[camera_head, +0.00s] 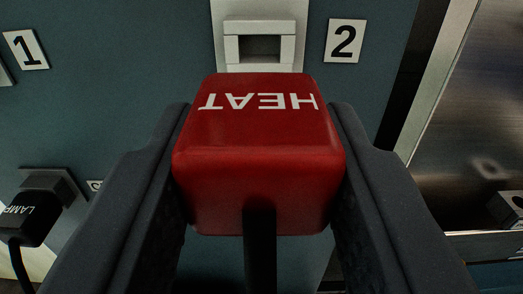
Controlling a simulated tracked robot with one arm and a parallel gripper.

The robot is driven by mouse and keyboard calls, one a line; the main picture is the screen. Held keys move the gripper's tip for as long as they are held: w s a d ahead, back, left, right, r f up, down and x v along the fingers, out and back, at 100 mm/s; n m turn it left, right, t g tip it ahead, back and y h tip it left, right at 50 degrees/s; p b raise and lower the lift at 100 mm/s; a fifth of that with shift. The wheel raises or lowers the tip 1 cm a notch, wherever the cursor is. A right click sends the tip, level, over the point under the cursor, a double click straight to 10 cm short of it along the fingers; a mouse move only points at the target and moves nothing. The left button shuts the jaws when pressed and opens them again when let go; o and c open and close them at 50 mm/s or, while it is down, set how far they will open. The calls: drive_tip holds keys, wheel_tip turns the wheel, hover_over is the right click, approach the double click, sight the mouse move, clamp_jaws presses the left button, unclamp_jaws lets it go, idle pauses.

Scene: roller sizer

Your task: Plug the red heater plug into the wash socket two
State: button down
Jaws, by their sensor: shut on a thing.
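My gripper (258,150) is shut on the red heater plug (258,150), with one dark jaw on each side of it. The plug is a red block with white HEAT lettering that reads upside down. Its black cable (260,255) runs down toward the camera. Wash socket two (231,27) is a pale socket with a dark opening on the blue-grey panel, just above the plug in the picture, beside the label 2 (345,41). The plug's far end is hidden, and I cannot tell how far it is from the socket.
A label 1 (25,49) is on the panel at left. A black LAMP plug (28,217) with a cable sits at a dark socket (57,183) at lower left. A metal frame edge (437,85) and a shiny surface (483,110) lie to the right.

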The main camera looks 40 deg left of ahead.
sight(258, 110)
drive_tip(key=shift+p+x, duration=0.3)
drive_tip(key=shift+x, duration=1.45)
drive_tip(key=shift+r+p, duration=0.1)
drive_tip(key=shift+p, duration=0.7)
idle(0.5)
drive_tip(key=shift+p+x, duration=0.45)
drive_tip(key=shift+x, duration=0.95)
drive_tip(key=c, duration=0.9)
unclamp_jaws()
drive_tip(key=b+v, duration=0.2)
drive_tip(key=v, duration=1.1)
drive_tip(key=shift+s+d+b, duration=0.25)
drive_tip(key=shift+b, duration=0.05)
